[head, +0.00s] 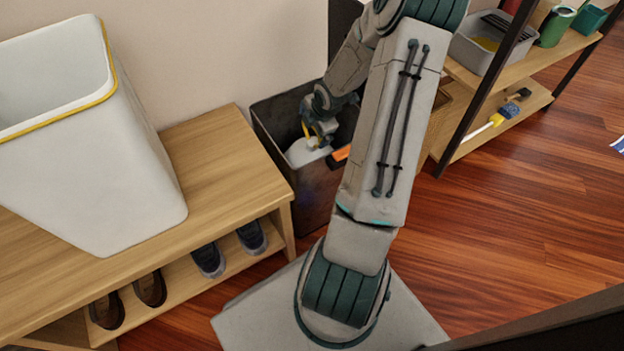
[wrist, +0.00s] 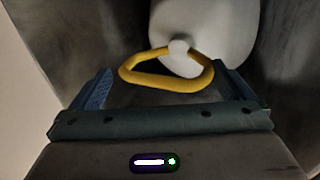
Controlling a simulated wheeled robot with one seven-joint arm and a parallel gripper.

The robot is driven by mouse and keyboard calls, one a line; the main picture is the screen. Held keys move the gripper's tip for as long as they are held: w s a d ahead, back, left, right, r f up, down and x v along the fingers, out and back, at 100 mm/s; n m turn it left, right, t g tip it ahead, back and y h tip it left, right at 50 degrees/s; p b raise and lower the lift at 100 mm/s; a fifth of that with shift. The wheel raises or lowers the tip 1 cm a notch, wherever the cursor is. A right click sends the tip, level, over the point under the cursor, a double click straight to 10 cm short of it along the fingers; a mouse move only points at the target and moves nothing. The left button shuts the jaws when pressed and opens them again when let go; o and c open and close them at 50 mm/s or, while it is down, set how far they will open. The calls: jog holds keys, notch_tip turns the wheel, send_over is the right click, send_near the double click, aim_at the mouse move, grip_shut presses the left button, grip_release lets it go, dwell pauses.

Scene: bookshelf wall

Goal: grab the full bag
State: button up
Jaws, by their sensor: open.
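The full bag (head: 308,150) is white and sits inside a dark bin (head: 318,205) beside the bench. In the wrist view the bag (wrist: 205,35) bulges at the top, with a white knot and a yellow loop handle (wrist: 168,82). My gripper (head: 316,136) reaches down into the bin's mouth just above the bag. In the wrist view my gripper (wrist: 168,88) is open, with a blue-padded finger on each side of the yellow loop. The loop lies between the fingers; I cannot tell whether they touch it. The lower part of the bag is hidden by the bin.
A white bin with a yellow rim (head: 110,160) stands on a wooden bench (head: 225,150) at left, with shoes (head: 208,260) below. Right of the dark bin, a shelf (head: 500,125) holds a grey tub (head: 475,52) and a brush (head: 495,122).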

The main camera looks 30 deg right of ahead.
jog(key=shift+b+x, duration=0.3)
jog(key=shift+x, duration=0.7)
jog(key=c, duration=1.7)
jog(key=shift+r, duration=0.2)
